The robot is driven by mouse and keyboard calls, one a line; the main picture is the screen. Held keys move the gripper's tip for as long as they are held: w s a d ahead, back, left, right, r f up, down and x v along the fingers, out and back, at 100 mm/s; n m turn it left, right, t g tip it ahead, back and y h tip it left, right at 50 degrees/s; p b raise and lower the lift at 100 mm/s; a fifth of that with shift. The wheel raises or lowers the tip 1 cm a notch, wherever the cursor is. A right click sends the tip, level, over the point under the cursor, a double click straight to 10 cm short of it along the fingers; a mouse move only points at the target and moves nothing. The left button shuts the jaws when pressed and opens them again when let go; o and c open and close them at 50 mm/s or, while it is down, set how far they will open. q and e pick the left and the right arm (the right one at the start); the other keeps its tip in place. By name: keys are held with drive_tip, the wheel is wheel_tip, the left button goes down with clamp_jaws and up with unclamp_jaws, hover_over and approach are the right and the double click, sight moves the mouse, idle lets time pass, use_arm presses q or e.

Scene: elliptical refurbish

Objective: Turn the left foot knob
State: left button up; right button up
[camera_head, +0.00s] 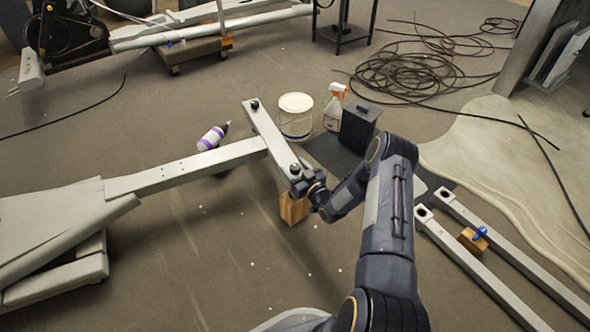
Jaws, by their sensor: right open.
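A grey crossbar (273,135) forms the foot of the elliptical frame, at the end of a long grey beam (190,173) coming from the left. A dark knob (254,104) sits on its far end. Another small round knob (295,168) sits on its near end. My right gripper (300,181) is open at the near end of the crossbar, close beside the near knob. Its fingers are small and partly hidden, so contact cannot be told. My left gripper is not in view.
A wooden block (293,208) stands under the crossbar's near end. A white bucket (295,118), a spray bottle (334,108), a dark box (359,124) and a purple-banded bottle (212,137) stand near it. Coiled black cable (425,72) lies behind. Metal rails (482,272) lie at right.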

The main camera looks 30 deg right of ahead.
drive_tip(key=c, duration=1)
drive_tip(key=shift+m+h, duration=0.4)
drive_tip(key=shift+h, duration=0.3)
drive_tip(key=m+h, duration=0.2)
drive_tip(key=h, duration=0.1)
drive_tip(key=m+g+h, duration=0.1)
drive_tip(key=h, duration=0.1)
drive_tip(key=shift+a+m+h, duration=0.15)
drive_tip(key=shift+m+h, duration=0.25)
drive_tip(key=m+g+h, duration=0.2)
drive_tip(key=h, duration=0.1)
drive_tip(key=m+g+h, duration=0.2)
drive_tip(key=m+h, duration=0.1)
drive_tip(key=h, duration=0.1)
drive_tip(key=shift+g, duration=0.4)
drive_tip(key=m+g+h, duration=0.2)
drive_tip(key=m+g, duration=0.1)
drive_tip(key=m+g+h, duration=0.2)
drive_tip(key=m+g, duration=0.1)
drive_tip(key=g, duration=0.1)
drive_tip(key=shift+g, duration=0.3)
drive_tip(key=shift+m+g+h, duration=0.4)
drive_tip(key=shift+m+g, duration=1.5)
drive_tip(key=shift+g, duration=1)
drive_tip(key=shift+m+g, duration=0.3)
drive_tip(key=shift+g, duration=0.2)
